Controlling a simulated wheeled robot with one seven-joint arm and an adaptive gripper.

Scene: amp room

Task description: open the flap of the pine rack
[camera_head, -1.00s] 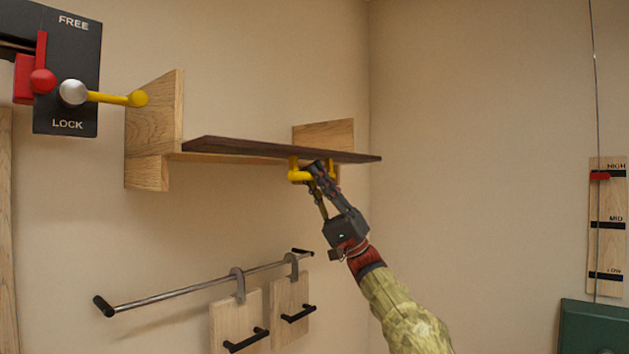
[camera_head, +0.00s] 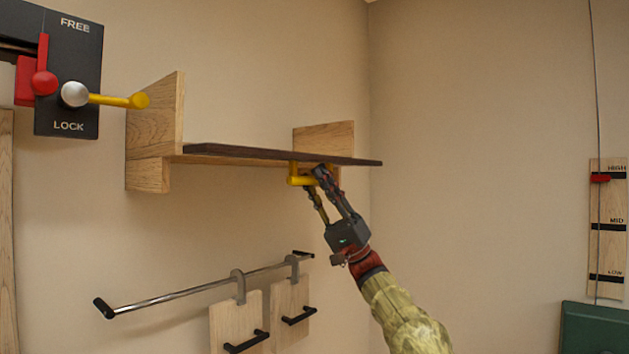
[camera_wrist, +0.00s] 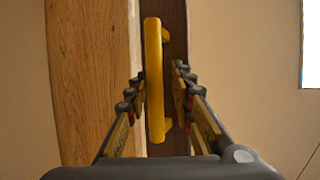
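The pine rack (camera_head: 153,120) is on the wall, with a pale wooden end panel at each side. Its flap (camera_head: 240,152) is a dark brown board, seen nearly edge-on and roughly level between the panels. A yellow bar handle (camera_head: 294,181) sticks out below the flap towards its right end. My gripper (camera_head: 314,180) reaches up from below right to the handle. In the wrist view, the yellow handle (camera_wrist: 155,75) stands between my spread fingers, with a visible gap on each side. My gripper (camera_wrist: 153,85) is open and not clamped on it.
Below the rack is a metal rail (camera_head: 200,287) with hanging wooden boards (camera_head: 237,322) that have black handles. A black FREE/LOCK panel (camera_head: 75,45) with a yellow-tipped lever is at upper left. A HIGH/MID/LOW slider board (camera_head: 607,240) is at right. The wall between is bare.

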